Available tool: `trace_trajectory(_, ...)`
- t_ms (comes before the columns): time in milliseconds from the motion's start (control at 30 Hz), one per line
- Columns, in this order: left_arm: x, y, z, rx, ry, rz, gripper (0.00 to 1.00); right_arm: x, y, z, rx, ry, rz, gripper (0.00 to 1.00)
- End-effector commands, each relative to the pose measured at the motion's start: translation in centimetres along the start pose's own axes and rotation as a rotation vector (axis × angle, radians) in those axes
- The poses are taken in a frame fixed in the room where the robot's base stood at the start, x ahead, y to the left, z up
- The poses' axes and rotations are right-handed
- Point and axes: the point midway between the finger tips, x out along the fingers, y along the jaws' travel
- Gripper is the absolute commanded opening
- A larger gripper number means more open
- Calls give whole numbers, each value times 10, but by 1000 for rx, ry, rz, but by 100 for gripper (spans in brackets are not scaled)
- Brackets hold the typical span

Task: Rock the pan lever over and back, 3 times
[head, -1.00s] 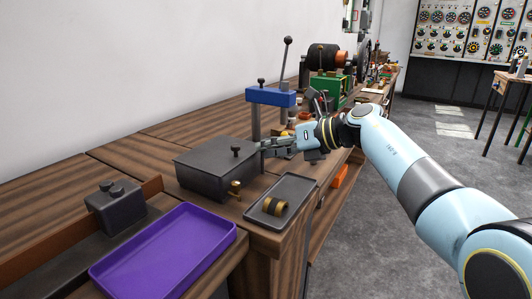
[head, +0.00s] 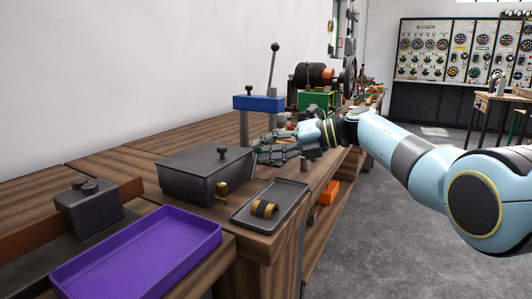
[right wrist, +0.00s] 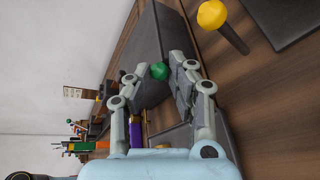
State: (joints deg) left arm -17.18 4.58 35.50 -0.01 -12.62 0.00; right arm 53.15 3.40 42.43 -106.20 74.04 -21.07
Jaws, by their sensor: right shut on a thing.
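My right gripper (head: 260,153) is at the back right corner of a dark grey lidded box (head: 200,181) on the wooden bench. In the right wrist view a small green ball knob (right wrist: 159,71) sits between the fingertips of this gripper (right wrist: 157,74), and the fingers are shut on it. I take this knob to be the end of the pan lever. The lever's shaft is hidden, and the knob cannot be made out in the head view. My left gripper is not in view.
A brass knob (head: 221,189) stands by the box. A grey tray (head: 240,219) holds a brass and black roller (head: 264,209). A purple tray (head: 135,257) lies at front left. A blue block (head: 258,103) on posts stands behind the gripper. Open floor lies right.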

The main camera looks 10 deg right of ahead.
Motion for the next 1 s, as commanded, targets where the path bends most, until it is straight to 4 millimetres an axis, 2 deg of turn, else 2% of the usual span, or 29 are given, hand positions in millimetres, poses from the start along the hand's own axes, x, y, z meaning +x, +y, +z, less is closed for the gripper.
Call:
trace_trajectory(333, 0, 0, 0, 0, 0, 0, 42, 2, -2, -4, 11, 6, 0, 0)
trace_trajectory(367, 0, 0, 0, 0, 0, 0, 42, 2, -2, -4, 11, 6, 0, 22)
trace_trajectory(533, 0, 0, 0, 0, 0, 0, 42, 1, -2, -2, 7, 3, 0, 44)
trace_trajectory(833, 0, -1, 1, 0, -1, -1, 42, -2, -1, 0, 3, 0, -1, 44)
trace_trajectory(1000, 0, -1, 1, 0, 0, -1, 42, -24, -2, 0, 2, -2, -3, 44)
